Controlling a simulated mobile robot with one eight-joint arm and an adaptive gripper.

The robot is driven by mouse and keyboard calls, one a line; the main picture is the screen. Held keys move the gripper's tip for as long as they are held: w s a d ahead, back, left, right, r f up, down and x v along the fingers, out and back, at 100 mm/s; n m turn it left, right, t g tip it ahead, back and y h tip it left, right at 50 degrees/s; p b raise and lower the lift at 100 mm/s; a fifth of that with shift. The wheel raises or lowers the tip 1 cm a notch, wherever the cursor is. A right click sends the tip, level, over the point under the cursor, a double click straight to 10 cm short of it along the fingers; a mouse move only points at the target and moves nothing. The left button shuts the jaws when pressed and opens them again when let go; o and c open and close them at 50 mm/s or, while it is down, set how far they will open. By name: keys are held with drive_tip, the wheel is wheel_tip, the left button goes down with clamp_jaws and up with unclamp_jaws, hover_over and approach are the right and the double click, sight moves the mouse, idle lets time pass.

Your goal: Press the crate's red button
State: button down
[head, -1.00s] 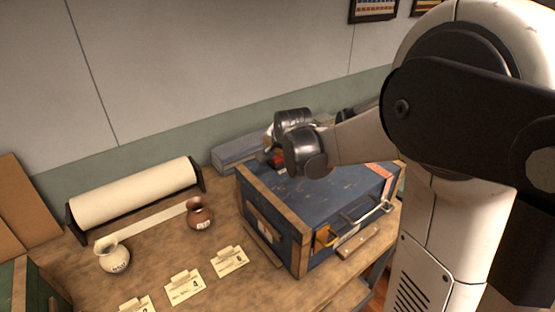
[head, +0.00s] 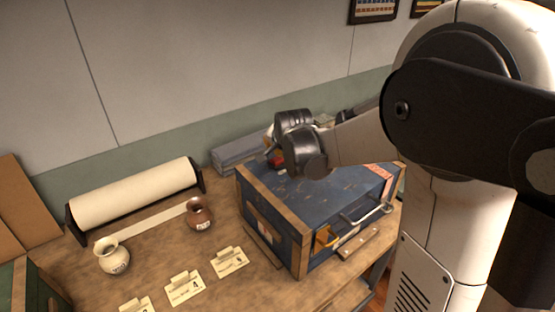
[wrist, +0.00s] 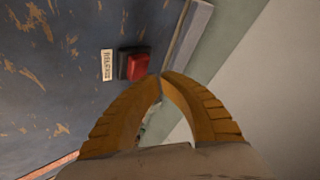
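The blue crate (head: 330,204) with wooden edge strips stands on the table in the head view. Its worn blue lid (wrist: 60,60) fills the left of the wrist view. The red button (wrist: 134,64) sits in a dark housing on the lid beside a small label (wrist: 107,64). It also shows in the head view (head: 278,161), partly hidden by my arm. My gripper (wrist: 161,76) has its tan fingers together at the tips, with nothing seen between them. The tips appear just beside the button in the wrist view; I cannot tell whether they touch it.
A paper roll (head: 135,195) lies at the back left. A brown vase (head: 200,214) and a white vase (head: 112,256) stand left of the crate, with several cards (head: 184,287) in front. A metal handle (head: 365,217) is on the crate's front. The wall (head: 200,70) is close behind.

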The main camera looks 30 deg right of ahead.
sight(276, 158)
drive_tip(key=shift+f, duration=0.1)
drive_tip(key=shift+f+b, duration=0.3)
drive_tip(key=shift+f, duration=0.05)
drive_tip(key=shift+f+b, duration=0.35)
drive_tip(key=shift+f, duration=0.15)
idle(0.5)
idle(0.4)
drive_tip(key=shift+r+p, duration=0.75)
drive_tip(key=shift+r, duration=0.25)
drive_tip(key=shift+r+p, duration=1.95)
drive_tip(key=shift+r, duration=0.5)
